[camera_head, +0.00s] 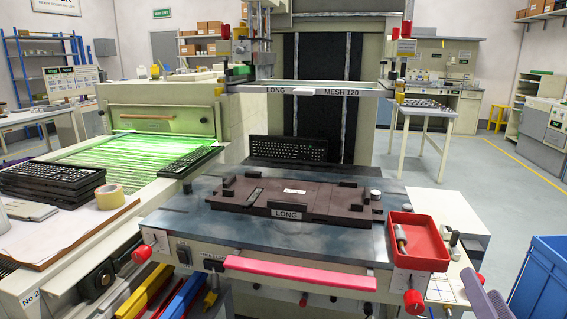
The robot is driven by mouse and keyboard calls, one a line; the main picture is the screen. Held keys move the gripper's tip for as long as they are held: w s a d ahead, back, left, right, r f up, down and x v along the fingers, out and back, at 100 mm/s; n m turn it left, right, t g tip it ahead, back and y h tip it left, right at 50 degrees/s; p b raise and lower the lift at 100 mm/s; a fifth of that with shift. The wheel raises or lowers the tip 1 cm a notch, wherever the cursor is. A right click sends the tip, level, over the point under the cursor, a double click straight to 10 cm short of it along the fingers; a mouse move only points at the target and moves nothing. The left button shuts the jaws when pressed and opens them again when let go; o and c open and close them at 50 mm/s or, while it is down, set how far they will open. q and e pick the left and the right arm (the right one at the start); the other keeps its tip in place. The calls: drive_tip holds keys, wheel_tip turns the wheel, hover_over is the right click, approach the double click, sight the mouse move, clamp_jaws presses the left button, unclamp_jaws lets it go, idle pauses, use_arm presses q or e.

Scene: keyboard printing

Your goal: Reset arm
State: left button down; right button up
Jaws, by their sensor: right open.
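My right gripper (484,290) shows at the bottom right edge as pale purple fingers, cut off by the frame. It is open, with nothing seen between the fingers. It is to the right of and below the red tray (428,258), apart from the machine's front. My left gripper is not in view. A dark brown fixture labelled LONG (325,210) lies on the machine's metal table, with no keyboard on it. A black keyboard (288,149) stands behind the fixture. Another keyboard (190,162) lies on the green-lit conveyor.
A stack of keyboards (60,178) and a tape roll (109,196) are at the left. A screen frame labelled MESH 120 (320,91) hangs above the fixture. A pink bar (299,274) runs along the machine's front. A blue crate (545,275) stands at the right.

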drive_tip(key=s+a+f+n+g+y, duration=0.1)
drive_tip(key=a+f+n+g+y, duration=0.2)
drive_tip(key=f, duration=0.5)
drive_tip(key=a+f+n+g+y, duration=0.1)
drive_tip(key=a+f+n, duration=0.2)
drive_tip(key=a+f, duration=0.35)
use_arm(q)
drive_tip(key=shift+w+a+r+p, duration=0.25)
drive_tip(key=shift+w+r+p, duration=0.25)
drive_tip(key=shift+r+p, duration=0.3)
use_arm(e)
drive_tip(key=s+a+f+n+g+y, duration=0.1)
drive_tip(key=s+a+f+n+g, duration=0.1)
drive_tip(key=s+f, duration=0.5)
drive_tip(key=s+a+f+n+g+y, duration=0.1)
drive_tip(key=s+a+f+n+g, duration=0.2)
drive_tip(key=s+f, duration=0.5)
wheel_tip(320, 180, down, 5)
drive_tip(key=a+n, duration=0.1)
drive_tip(key=a, duration=0.1)
drive_tip(key=shift+a+y, duration=0.3)
